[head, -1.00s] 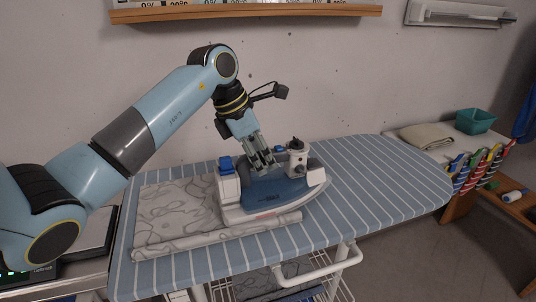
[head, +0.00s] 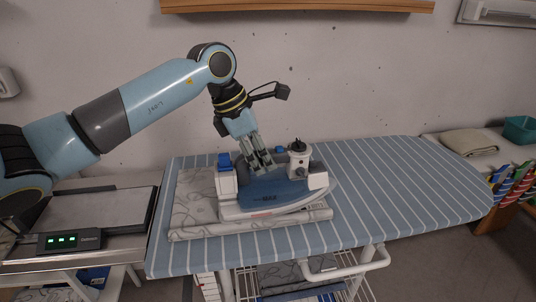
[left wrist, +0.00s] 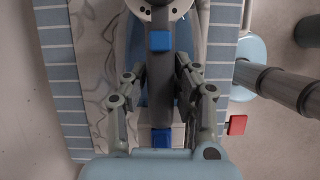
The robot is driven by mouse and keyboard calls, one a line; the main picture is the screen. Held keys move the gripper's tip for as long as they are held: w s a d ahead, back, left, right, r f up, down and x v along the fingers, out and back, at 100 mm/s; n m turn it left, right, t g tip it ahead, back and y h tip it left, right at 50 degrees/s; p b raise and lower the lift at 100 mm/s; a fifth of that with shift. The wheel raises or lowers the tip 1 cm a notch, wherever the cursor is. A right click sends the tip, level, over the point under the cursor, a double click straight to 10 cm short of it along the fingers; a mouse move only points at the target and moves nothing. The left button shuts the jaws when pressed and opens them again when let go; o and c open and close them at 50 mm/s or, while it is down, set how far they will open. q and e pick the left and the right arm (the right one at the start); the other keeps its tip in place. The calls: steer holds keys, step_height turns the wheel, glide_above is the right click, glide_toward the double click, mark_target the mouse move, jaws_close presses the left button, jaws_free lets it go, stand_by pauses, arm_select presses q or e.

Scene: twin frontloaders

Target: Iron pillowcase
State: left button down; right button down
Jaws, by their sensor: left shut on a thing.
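A blue and white iron (head: 272,194) stands flat on the pillowcase (head: 192,212), a pale cloth with a grey swirling pattern. The pillowcase lies on the left part of the blue striped ironing board (head: 400,188). My left gripper (head: 260,166) comes down from above and is shut on the iron's handle. In the left wrist view, its fingers (left wrist: 162,88) stand either side of the grey handle (left wrist: 184,75), with the pillowcase (left wrist: 95,60) to the left. The iron hides part of the pillowcase. My right gripper is in neither current view.
A flat device with green lights (head: 70,241) stands left of the board. At the right are a folded beige cloth (head: 468,142), a teal bin (head: 521,130) and several coloured handles. A wire rack (head: 330,291) hangs below. The board's right half is clear.

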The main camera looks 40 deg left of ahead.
mark_target(238, 155)
arm_select(q)
steer(key=s+a, duration=0.1)
steer(key=s, duration=0.1)
steer(key=s+a+p, duration=0.1)
steer(key=s+a, duration=0.1)
steer(key=shift+r, duration=0.1)
steer(key=shift+s+a+p, duration=0.85)
steer(key=shift+s+p, duration=0.1)
steer(key=shift+s, duration=0.15)
steer(key=s+a+p, duration=0.5)
steer(key=s, duration=0.1)
steer(key=shift+s+f, duration=0.2)
steer(key=shift+s, duration=0.1)
steer(key=shift+r+p, duration=0.1)
steer(key=shift+p, duration=0.2)
